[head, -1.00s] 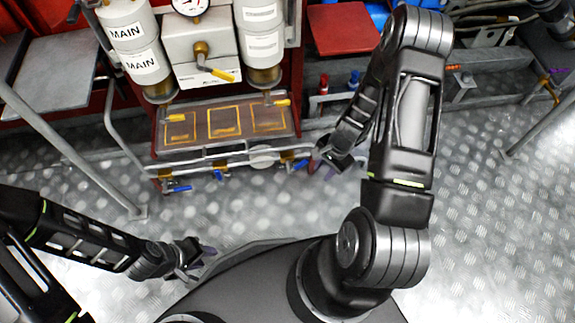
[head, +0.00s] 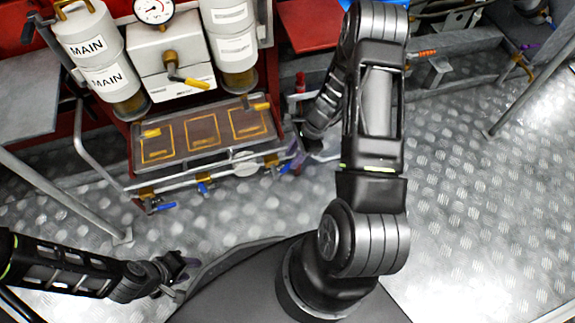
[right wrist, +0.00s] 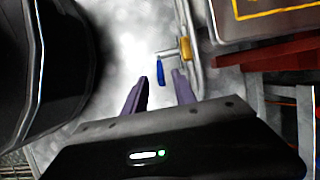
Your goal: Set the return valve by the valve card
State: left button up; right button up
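A low pipe rail with brass fittings carries blue-handled valves: one at its left end (head: 160,207), one in the middle (head: 204,188) and one on the right (head: 272,161). I cannot tell which is the return valve. A yellow-handled valve (head: 187,79) is on the white box above. No card is readable; a small label lies under that handle. My right gripper (head: 290,160) is beside the rail's right end. In the right wrist view its purple fingers (right wrist: 160,92) are apart and empty, with a blue handle (right wrist: 160,72) beyond them. My left gripper (head: 184,275) is low, away from the rail; its opening is unclear.
A tray with yellow-outlined panels (head: 180,161) sits above the rail. White cylinders marked MAIN (head: 87,52) and a gauge (head: 154,10) stand behind. A grey post (head: 60,195) slants at left. The patterned metal floor (head: 240,215) in front is clear.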

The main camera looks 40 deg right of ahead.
aim_at(288, 165)
jog(key=b+x, duration=0.1)
jog(key=x, duration=0.4)
jog(key=shift+f+b, duration=0.15)
jog(key=shift+b, duration=0.15)
grip_shut()
dwell(1.1)
